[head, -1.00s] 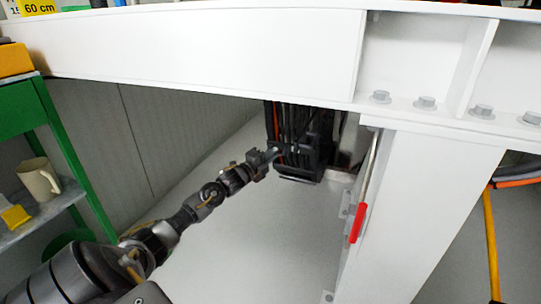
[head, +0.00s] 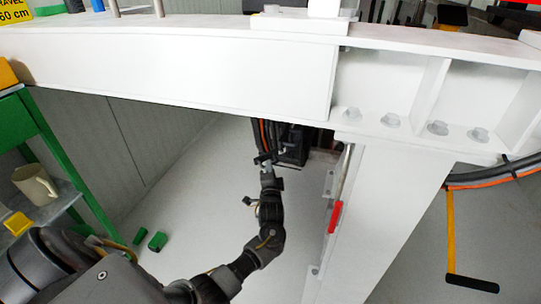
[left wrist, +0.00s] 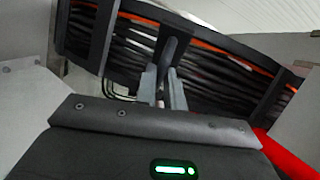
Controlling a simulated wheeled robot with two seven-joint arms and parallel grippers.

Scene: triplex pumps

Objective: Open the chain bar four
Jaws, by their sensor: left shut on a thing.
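The black cable chain (head: 291,143) hangs below the white beam in the head view, with orange and black cables in it. It crosses the top of the left wrist view (left wrist: 220,57), with dark crossbars over the cables. My left gripper (head: 264,160) is at the chain's lower left side in the head view. In the left wrist view its grey fingers (left wrist: 164,85) are shut on a dark chain bar (left wrist: 169,50), which stands up between and above them. I cannot read the bar's number. The bar's lower end is hidden by the fingers. My right gripper is not in view.
A white beam (head: 180,62) spans above my left arm, and a white post (head: 380,200) with a red-handled lever (head: 335,218) stands to the right. A green-framed shelf (head: 75,165) with a mug (head: 35,183) is at left. Green pieces (head: 157,241) lie on the floor.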

